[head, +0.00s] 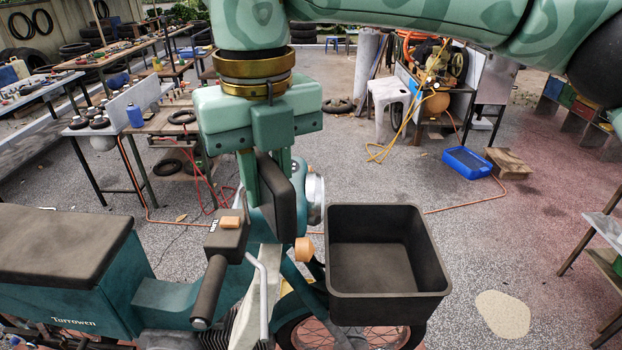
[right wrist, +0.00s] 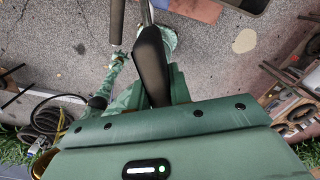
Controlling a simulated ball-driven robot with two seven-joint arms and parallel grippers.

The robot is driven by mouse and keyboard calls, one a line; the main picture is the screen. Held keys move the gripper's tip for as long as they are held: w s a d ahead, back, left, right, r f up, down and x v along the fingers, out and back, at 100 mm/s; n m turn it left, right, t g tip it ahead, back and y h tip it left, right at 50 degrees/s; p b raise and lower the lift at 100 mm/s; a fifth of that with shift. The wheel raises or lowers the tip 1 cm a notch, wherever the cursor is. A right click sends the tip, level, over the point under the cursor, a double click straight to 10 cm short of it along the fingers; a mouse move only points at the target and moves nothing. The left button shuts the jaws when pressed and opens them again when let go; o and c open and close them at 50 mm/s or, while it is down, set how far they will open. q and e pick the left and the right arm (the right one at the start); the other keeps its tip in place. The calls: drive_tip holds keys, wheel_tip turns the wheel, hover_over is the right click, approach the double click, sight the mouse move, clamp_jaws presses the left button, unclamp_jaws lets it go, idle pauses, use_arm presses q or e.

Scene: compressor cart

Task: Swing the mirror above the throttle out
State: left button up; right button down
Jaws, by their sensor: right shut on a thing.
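The mirror (head: 280,200) is a dark, upright, rounded panel above the handlebar of a teal motorbike. My right gripper (head: 264,190) reaches down from above and is shut on the mirror, whose near face hides part of the fingers. In the right wrist view the mirror (right wrist: 151,62) shows nearly edge-on at the gripper, with a thin stem beyond it. The throttle (head: 209,292) is a dark grip on the handlebar, below and left of the mirror in the head view. A metal lever (head: 263,300) runs beside it.
A black open box (head: 388,306) sits at the bike's front, right of the mirror. The headlamp (head: 315,198) is close behind the mirror. The dark seat (head: 60,238) lies left.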

drive_tip(key=shift+s+a+r+m+b, duration=0.1)
drive_tip(key=shift+s+a+m+b, duration=0.15)
drive_tip(key=shift+a+m, duration=0.5)
drive_tip(key=shift+s+a+f+m+b, duration=0.1)
drive_tip(key=shift+s+a+m+b, duration=0.15)
drive_tip(key=shift+a+m, duration=0.45)
drive_tip(key=shift+s+a+r+m+b, duration=0.15)
drive_tip(key=shift+a+m+b, duration=0.15)
drive_tip(key=shift+a+m, duration=0.45)
drive_tip(key=shift+a, duration=0.15)
drive_tip(key=c, duration=1.3)
unclamp_jaws()
wheel_tip(320, 180, up, 16)
drive_tip(key=p, duration=0.4)
drive_tip(key=shift+r, duration=0.1)
